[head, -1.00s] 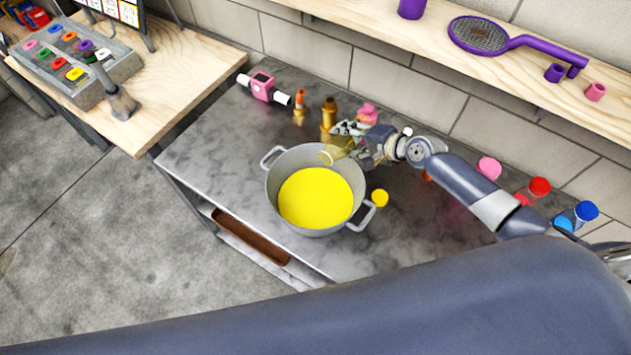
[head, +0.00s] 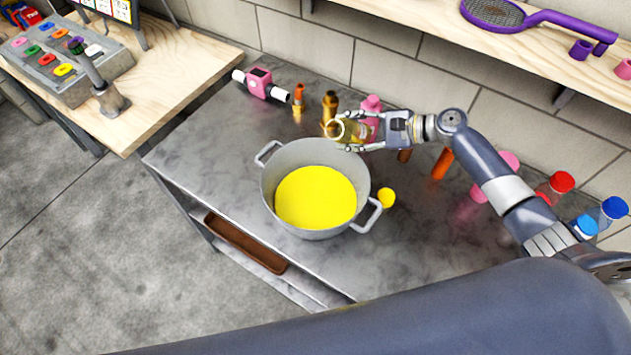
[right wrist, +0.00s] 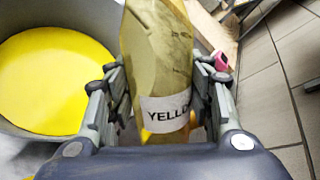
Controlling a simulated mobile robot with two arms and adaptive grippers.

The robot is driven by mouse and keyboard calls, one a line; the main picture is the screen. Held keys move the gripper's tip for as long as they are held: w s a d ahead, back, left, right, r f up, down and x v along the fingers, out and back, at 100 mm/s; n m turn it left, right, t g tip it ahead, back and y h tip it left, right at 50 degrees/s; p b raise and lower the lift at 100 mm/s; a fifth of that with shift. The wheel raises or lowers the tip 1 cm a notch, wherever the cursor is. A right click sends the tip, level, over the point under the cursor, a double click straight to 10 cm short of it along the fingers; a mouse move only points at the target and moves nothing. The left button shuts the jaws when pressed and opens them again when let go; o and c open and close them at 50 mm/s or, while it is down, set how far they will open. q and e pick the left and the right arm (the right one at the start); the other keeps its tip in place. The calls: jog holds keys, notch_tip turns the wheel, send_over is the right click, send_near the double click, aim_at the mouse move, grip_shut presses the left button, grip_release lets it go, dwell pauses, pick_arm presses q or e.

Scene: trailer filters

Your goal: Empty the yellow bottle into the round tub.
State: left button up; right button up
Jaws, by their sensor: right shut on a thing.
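The round tub (head: 272,190), a grey pot with two handles, stands on the metal table with bright yellow liquid in it; it also shows at the left of the right wrist view (right wrist: 90,22). My right gripper (head: 362,132) is shut on the yellow bottle (head: 347,130), which lies tilted toward the left, above and behind the tub's rim. In the right wrist view the bottle (right wrist: 155,55) is see-through, with a label reading "YELLO", between the fingers (right wrist: 160,100). I see no stream from its mouth. My left gripper is not in view.
A yellow cap (head: 386,198) lies right of the tub. Behind it stand an orange-brown bottle (head: 329,108), a pink bottle (head: 371,104) and a pink-and-white device (head: 258,83). Red-capped (head: 561,183) and blue-capped (head: 613,208) containers stand at right. The table's left front is clear.

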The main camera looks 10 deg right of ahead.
aim_at(353, 121)
jog(key=r, duration=0.1)
jog(key=r+m+y+p, duration=0.1)
jog(key=shift+s+a+r+p, duration=0.1)
jog(key=shift+a+r+p, duration=0.15)
jog(key=shift+r+p, duration=0.15)
jog(key=shift+d+r+m+y, duration=0.1)
jog(key=shift+r+m+y, duration=0.4)
jog(key=shift+r+m, duration=0.1)
jog(key=shift+f+m+g+y+b, duration=0.3)
jog(key=shift+m+y+b, duration=0.1)
jog(key=shift+b, duration=0.15)
jog(key=shift+f+m+y+b, duration=0.1)
jog(key=shift+m+y+b, duration=0.75)
jog(key=shift+m, duration=0.35)
jog(key=shift+m+y, duration=0.35)
jog(key=shift+m, duration=0.15)
jog(key=shift+r+p, duration=0.35)
jog(key=shift+r, duration=0.25)
notch_tip(353, 121, up, 4)
jog(key=p, duration=0.3)
jog(key=shift+p, duration=0.35)
jog(key=shift+f, duration=0.1)
